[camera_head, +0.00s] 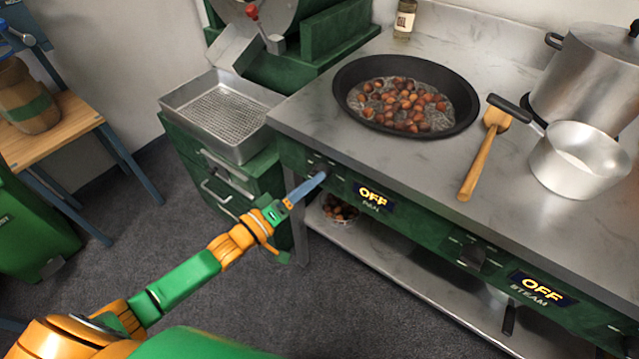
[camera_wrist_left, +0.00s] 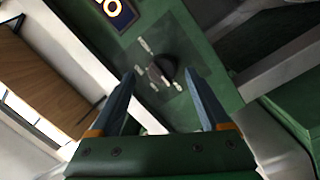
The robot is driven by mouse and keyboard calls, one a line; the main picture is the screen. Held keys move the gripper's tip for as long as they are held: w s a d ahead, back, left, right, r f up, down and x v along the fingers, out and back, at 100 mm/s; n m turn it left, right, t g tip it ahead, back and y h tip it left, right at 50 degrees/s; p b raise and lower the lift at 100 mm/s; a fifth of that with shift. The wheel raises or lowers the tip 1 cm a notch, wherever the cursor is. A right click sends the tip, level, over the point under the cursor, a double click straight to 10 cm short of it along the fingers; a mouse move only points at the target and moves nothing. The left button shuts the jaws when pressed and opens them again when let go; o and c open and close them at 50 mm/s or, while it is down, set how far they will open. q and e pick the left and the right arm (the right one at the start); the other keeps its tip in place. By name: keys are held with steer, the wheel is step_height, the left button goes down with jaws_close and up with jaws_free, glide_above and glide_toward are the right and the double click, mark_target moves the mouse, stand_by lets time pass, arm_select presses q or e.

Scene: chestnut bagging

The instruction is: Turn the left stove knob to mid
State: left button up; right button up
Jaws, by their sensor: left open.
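The left stove knob (camera_wrist_left: 165,67) is a small dark round knob on the green front panel, with pale marks beside it, in the left wrist view. In the head view it is mostly hidden by my left gripper (camera_head: 313,185), at the left end of the panel. My left gripper is open, and its two blue fingers (camera_wrist_left: 160,78) point at the panel with the knob between their tips in the picture. I cannot tell whether they touch it. My right gripper is out of view.
A right knob (camera_head: 473,254) and an OFF STEAM display (camera_head: 541,290) sit farther right. On the counter (camera_head: 420,195) are a pan (camera_head: 348,80) of chestnuts, a wooden spatula (camera_head: 475,170), a saucepan (camera_head: 575,180) and a large pot (camera_head: 590,75). A metal tray (camera_head: 235,150) stands left.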

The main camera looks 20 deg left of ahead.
arm_select(q)
steer(key=shift+x, duration=1.05)
steer(key=shift+f, duration=0.1)
jaws_close()
